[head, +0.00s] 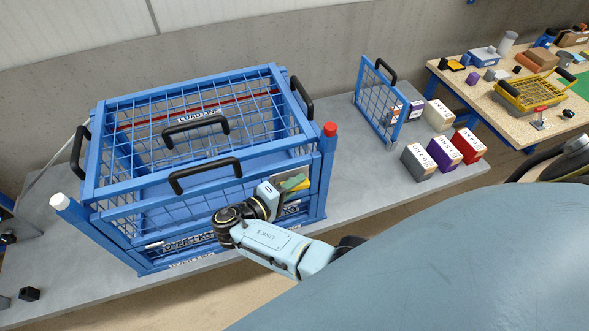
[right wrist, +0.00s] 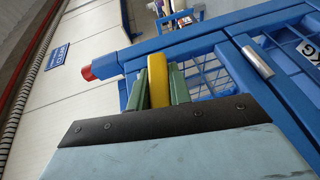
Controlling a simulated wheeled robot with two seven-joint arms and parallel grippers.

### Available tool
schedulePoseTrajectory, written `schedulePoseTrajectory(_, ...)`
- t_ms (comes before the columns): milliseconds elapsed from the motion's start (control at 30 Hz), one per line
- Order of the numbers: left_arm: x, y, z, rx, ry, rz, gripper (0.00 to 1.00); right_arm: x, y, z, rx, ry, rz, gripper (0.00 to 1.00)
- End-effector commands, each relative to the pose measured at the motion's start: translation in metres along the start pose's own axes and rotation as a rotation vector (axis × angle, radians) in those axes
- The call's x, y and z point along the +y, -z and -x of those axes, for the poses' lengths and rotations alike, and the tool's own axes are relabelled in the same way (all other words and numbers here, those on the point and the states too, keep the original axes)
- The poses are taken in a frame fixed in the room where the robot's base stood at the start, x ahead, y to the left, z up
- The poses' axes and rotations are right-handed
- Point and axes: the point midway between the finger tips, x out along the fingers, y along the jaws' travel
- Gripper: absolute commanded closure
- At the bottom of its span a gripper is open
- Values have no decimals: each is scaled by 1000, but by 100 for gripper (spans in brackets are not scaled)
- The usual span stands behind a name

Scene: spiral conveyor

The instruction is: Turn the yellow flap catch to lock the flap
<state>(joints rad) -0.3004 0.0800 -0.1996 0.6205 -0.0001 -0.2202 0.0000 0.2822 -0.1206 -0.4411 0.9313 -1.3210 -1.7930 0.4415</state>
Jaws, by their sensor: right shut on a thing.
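The yellow flap catch (right wrist: 157,82) is an upright bar near the corner post of the blue cage in the right wrist view. My right gripper (right wrist: 158,92) has its green fingers on both sides of it and is shut on it. In the head view the right gripper (head: 296,183) is at the front right corner of the blue mesh cage (head: 137,219); the catch is mostly hidden there. The cage front has a blue mesh flap with a black handle (head: 204,175); whether it is fully closed I cannot tell. My left gripper is out of view.
The cage stands on a grey table (head: 345,183). The red-capped post (head: 330,130) rises beside my gripper. A separate mesh panel (head: 380,104) and several boxes, including a red one (head: 468,142), stand to the right. A wooden workbench (head: 475,97) is farther right.

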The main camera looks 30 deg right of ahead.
Motion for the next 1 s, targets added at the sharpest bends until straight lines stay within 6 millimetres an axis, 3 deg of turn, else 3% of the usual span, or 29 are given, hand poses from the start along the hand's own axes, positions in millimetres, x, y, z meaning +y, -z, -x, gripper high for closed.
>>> schedulePoseTrajectory(300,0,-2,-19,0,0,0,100,-1,-1,-1,-2,-128,54,100)
schedulePoseTrajectory(900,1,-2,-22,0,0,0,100,1,0,-1,-1,-160,68,100)
schedulePoseTrajectory(933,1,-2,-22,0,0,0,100,1,0,-1,-1,-160,68,76)
schedulePoseTrajectory(1000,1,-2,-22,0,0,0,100,1,0,-1,-1,-159,68,67)
